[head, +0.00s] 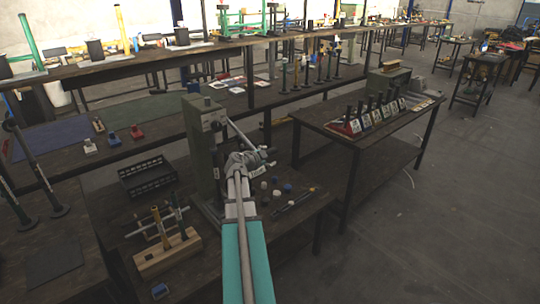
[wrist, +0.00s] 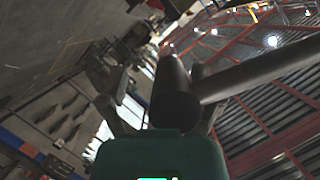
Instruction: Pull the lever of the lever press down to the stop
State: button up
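The lever press (head: 196,135) is a grey-green upright column on a base, standing on the near workbench in the head view. Its lever (head: 241,134) is a thin bar slanting down to the right from the press head. My gripper (head: 248,160) is at the lever's outer end, right of the column; my arm hides part of this area. In the wrist view a dark cylindrical grip (wrist: 173,92) lies between the fingers of my gripper (wrist: 158,112), and a grey bar (wrist: 260,68) runs right from it. A gap shows beside the left finger, so the gripper looks open around the grip.
A black basket (head: 145,177) and a wooden block with upright tools (head: 167,254) stand left of the press. Small caps (head: 276,191) and thin rods (head: 297,199) lie to its right. Another bench with a row of levers (head: 370,115) stands farther right, beyond open floor.

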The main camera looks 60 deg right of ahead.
jog(key=shift+s+a, duration=0.1)
jog(key=shift+a, duration=0.1)
jog(key=p+v, duration=0.3)
jog(key=v, duration=1.2)
jog(key=shift+s+a+f+p, duration=0.3)
jog(key=shift+a+p, duration=0.1)
dwell(1.6)
dwell(0.8)
